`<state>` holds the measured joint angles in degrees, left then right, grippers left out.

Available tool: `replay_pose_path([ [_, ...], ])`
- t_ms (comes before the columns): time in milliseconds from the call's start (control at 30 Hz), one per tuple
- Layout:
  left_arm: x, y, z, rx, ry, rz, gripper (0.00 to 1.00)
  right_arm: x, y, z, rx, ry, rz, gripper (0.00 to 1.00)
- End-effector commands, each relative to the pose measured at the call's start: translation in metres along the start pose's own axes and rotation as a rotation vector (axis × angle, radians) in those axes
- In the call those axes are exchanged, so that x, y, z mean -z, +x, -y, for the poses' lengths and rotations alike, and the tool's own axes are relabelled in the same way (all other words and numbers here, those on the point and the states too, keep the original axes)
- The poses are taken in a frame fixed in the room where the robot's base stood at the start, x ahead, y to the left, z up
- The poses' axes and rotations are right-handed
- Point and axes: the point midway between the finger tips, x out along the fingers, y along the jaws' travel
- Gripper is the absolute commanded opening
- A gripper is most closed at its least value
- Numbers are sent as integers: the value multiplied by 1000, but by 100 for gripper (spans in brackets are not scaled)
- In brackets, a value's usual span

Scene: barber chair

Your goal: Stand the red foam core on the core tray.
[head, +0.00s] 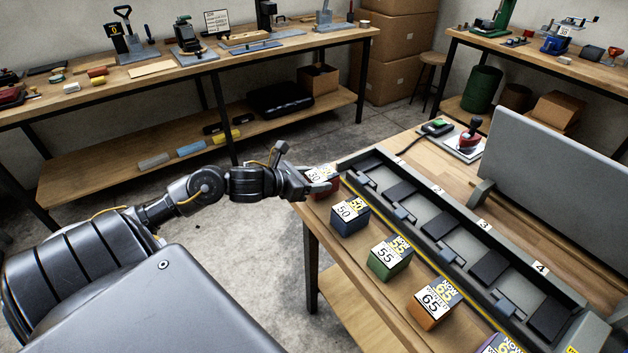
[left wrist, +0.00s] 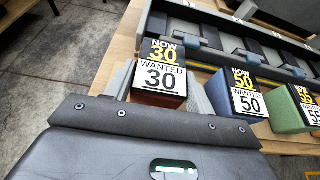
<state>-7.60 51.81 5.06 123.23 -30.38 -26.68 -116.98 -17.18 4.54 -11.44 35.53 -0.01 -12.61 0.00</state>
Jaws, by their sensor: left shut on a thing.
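The red block (head: 316,175) has a label reading "NOW 30, WANTED 30" and is at the table's far left corner. Its red side also shows in the left wrist view (left wrist: 158,101). My left gripper (head: 320,188) is shut on it, with one finger on each side. The block looks upright; I cannot tell whether it touches the table. A long grey tray (head: 462,210) with bays numbered 2, 3 and 4 in view lies just behind the block; dark pads lie in the bays. I cannot tell whether this is the core tray. My right gripper is not in view.
A blue block (head: 349,217), a green block (head: 389,258) and an orange block (head: 434,303) stand in a row along the tray's front. A grey upright panel (head: 560,175) and a red-handled stamp (head: 469,138) are behind it. Floor is open left of the table.

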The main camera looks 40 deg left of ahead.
Motion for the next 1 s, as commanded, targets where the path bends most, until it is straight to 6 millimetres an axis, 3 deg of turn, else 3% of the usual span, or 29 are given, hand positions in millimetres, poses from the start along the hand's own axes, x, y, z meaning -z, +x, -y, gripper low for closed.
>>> replay_pose_path([
  [533, 14, 6, 0, -1, 2, 2, 30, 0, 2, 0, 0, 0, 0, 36],
  [567, 13, 6, 0, -1, 2, 2, 58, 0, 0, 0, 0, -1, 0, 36],
  [700, 13, 6, 0, -1, 1, 2, 76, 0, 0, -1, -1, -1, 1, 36],
  [1000, 11, 5, 0, -1, 1, 2, 76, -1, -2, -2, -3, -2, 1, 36],
])
